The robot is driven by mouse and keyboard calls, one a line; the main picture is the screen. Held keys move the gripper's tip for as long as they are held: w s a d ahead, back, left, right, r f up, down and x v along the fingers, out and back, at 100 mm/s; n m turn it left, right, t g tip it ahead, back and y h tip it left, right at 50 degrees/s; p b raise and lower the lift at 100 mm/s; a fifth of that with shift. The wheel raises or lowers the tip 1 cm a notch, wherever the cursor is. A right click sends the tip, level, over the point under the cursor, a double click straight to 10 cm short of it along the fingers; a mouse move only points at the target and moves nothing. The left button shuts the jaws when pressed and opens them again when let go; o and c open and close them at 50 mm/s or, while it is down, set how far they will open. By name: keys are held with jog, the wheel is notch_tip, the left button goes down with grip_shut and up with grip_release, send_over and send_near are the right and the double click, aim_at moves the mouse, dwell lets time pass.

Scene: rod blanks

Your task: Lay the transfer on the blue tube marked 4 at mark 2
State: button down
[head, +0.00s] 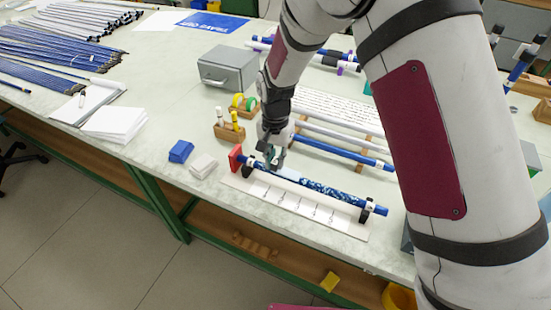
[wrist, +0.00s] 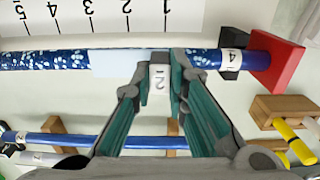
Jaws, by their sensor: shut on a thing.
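The blue tube marked 4 (head: 374,208) lies in a holder on a white board, against a red end stop (head: 235,158). In the wrist view its label 4 (wrist: 230,62) is beside the red stop (wrist: 275,60). A speckled pattern (wrist: 45,60) covers the tube's far-from-stop part. A pale strip, seemingly the transfer (wrist: 115,63), lies along the tube from near mark 3 to my gripper. My gripper (wrist: 168,66) is shut at the tube, near mark 1, with a small white tag marked 2 (wrist: 159,78) between its fingers. The fingers hide the strip's right end; whether it touches the tube is unclear.
Number marks 1 to 5 (wrist: 95,18) run along the board. Other tubes (head: 345,152) lie behind on wooden rests. A wooden block with yellow markers (head: 229,130), a grey box (head: 228,68) and blue and white blocks (head: 181,151) stand left. Bare table shows between.

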jog(key=shift+r+p, duration=1.1)
jog(key=shift+r, duration=2.4)
